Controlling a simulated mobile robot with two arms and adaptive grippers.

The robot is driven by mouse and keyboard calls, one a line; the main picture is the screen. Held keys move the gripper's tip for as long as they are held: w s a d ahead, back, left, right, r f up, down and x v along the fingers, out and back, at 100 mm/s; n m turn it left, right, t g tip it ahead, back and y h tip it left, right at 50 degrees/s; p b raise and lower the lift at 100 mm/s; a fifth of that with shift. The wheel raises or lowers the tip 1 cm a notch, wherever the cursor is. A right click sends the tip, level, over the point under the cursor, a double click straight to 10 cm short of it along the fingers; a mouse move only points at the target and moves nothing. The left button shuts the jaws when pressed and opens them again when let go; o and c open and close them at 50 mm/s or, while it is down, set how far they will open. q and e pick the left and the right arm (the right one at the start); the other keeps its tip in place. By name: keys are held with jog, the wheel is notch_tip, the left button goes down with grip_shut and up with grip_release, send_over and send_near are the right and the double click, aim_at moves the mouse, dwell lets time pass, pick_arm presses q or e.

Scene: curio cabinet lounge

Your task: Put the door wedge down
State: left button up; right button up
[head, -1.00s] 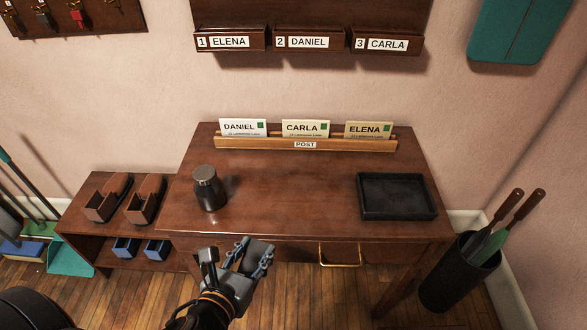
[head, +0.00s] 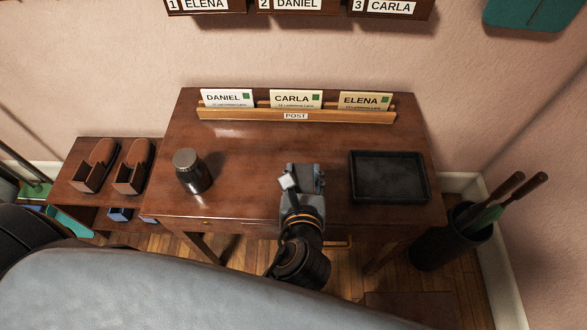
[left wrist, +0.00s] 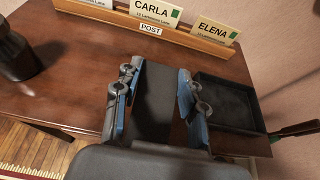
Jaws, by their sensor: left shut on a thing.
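The door wedge (left wrist: 155,95) is a dark grey slab. In the left wrist view it sits between the two blue-padded fingers of my left gripper (left wrist: 158,98), which is shut on it. In the head view my left gripper (head: 304,178) is over the front middle of the brown desk (head: 245,155), left of the black tray. My own gripper hides most of the wedge there. I cannot tell whether the wedge touches the desk top. My right gripper is not in view.
A black tray (head: 389,178) lies close on the right of the gripper. A dark jar (head: 192,173) stands at the left. A wooden post rack (head: 295,115) with name cards runs along the back. The desk between jar and gripper is clear.

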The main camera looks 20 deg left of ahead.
pick_arm(q)
jog(key=shift+w, duration=0.3)
jog(key=w+a+f, duration=0.2)
jog(key=w+f, duration=0.1)
jog(key=w+a+f, duration=0.5)
jog(key=w+a, duration=0.1)
jog(key=shift+w+f, duration=0.4)
jog(key=shift+w+a+f, duration=0.15)
jog(key=shift+w+f, duration=0.05)
jog(key=shift+f, duration=0.1)
jog(key=shift+w+a+f+b, duration=0.1)
jog(key=shift+f+b, duration=0.5)
jog(key=shift+f, duration=1.1)
jog(key=o, duration=1.2)
jog(key=shift+f, duration=0.1)
